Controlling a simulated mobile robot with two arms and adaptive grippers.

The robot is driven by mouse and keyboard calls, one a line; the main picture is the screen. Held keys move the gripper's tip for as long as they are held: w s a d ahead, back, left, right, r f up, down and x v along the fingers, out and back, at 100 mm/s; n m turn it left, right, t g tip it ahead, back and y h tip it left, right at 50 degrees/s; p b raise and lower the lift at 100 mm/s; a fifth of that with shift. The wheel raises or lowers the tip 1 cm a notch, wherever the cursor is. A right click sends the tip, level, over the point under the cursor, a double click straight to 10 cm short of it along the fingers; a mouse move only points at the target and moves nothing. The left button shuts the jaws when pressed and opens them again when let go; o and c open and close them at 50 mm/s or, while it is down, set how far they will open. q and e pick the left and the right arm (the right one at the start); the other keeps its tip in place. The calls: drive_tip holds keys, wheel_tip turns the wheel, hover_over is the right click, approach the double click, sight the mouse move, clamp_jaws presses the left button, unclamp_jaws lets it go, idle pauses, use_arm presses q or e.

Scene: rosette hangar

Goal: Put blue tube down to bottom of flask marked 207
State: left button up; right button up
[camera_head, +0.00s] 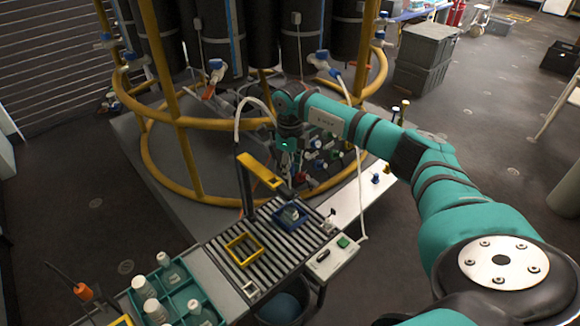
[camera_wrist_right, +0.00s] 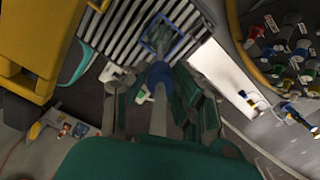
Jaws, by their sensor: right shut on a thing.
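My right gripper (camera_head: 290,172) hangs over the far part of the roller conveyor. In the wrist view the right gripper (camera_wrist_right: 159,98) is shut on the blue tube (camera_wrist_right: 160,73), which shows a blue part and a pale shaft between the fingers. Beyond the tube's end, a clear flask (camera_wrist_right: 160,38) stands in a blue square frame on the rollers. In the head view the flask (camera_head: 291,213) sits inside the blue frame (camera_head: 291,224), below the gripper. I cannot read its number or tell whether the tube enters its neck. My left gripper is out of view.
A yellow frame (camera_head: 243,249) lies on the conveyor (camera_head: 262,235). A yellow-topped post (camera_head: 259,170) stands close left of my gripper. A teal crate of white-capped bottles (camera_head: 208,299) is at the near left. A yellow ring rail (camera_head: 190,160) and hoses are behind.

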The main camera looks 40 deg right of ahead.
drive_tip(key=shift+f+b, duration=1.15)
drive_tip(key=shift+f, duration=0.85)
drive_tip(key=shift+f+b, duration=1.3)
drive_tip(key=shift+f, duration=1)
drive_tip(key=o, duration=1.5)
drive_tip(key=shift+o, duration=0.2)
drive_tip(key=shift+r, duration=0.15)
